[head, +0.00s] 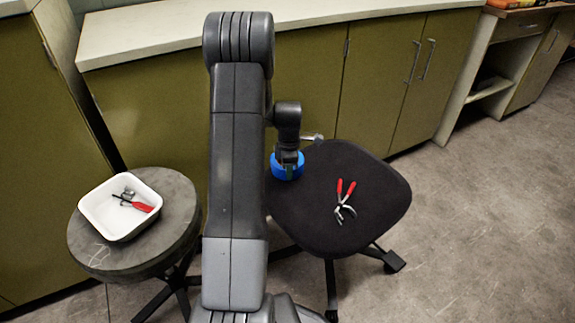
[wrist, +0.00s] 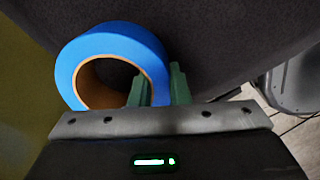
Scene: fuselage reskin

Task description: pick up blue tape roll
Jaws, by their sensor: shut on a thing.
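The blue tape roll (head: 287,166) is at the back left part of the black chair seat (head: 345,228) in the head view. In the wrist view the roll (wrist: 112,45) shows its blue outside and brown cardboard core. My gripper (wrist: 158,85) has green fingers, one inside the core and one outside the roll, shut on its wall. In the head view my gripper (head: 288,165) points down at the roll, and my arm hides part of the scene. I cannot tell whether the roll touches the seat.
Red-handled pliers (head: 345,200) lie on the seat right of the roll. A white tray (head: 92,213) holding a red-handled tool stands on a round grey stool (head: 180,215) at left. Olive cabinets (head: 375,85) stand behind. Open floor (head: 490,220) lies at right.

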